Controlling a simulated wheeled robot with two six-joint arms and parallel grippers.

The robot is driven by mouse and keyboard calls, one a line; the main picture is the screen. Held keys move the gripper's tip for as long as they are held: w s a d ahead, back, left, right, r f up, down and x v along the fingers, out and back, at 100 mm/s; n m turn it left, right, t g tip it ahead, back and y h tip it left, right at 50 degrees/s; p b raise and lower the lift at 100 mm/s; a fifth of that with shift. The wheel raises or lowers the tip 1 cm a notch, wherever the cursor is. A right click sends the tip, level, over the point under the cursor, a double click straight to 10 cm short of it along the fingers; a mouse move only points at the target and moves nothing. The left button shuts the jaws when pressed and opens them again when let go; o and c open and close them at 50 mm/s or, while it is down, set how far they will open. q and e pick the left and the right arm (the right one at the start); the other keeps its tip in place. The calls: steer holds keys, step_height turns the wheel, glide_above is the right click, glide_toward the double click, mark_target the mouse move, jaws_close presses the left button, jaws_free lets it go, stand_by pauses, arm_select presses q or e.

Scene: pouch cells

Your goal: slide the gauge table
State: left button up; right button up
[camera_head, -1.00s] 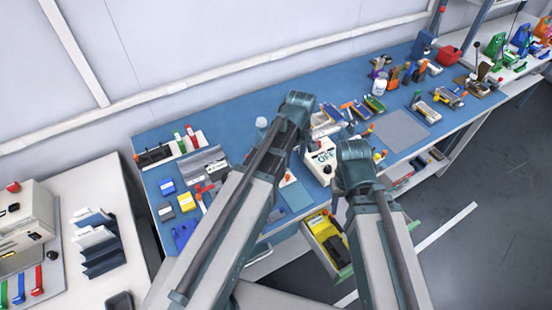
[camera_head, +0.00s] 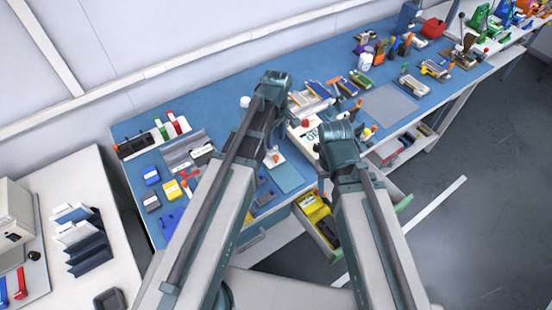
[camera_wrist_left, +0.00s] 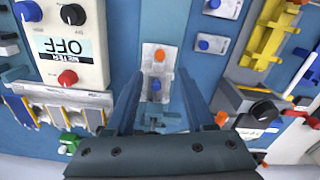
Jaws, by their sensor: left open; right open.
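A small pale metal fixture with an orange knob and a blue knob (camera_wrist_left: 157,58) lies on the blue bench top in the left wrist view. It may be the gauge table, but I cannot tell for sure. My left gripper (camera_wrist_left: 160,76) is open, with its two fingers on either side of the fixture's near part and nothing visibly held. I cannot tell whether they touch it.
A white meter box (camera_wrist_left: 66,45) with knobs stands left of the fixture in the wrist view. A grey block with a black knob (camera_wrist_left: 258,112) is close on the right. In the head view an open drawer (camera_head: 318,222) with yellow contents juts from the bench front.

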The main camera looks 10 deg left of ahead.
mark_target(276, 157)
arm_select(q)
step_height(276, 157, down, 8)
steer(key=b, duration=0.7)
steer(key=shift+f, duration=0.25)
jaws_close()
stand_by(0.9)
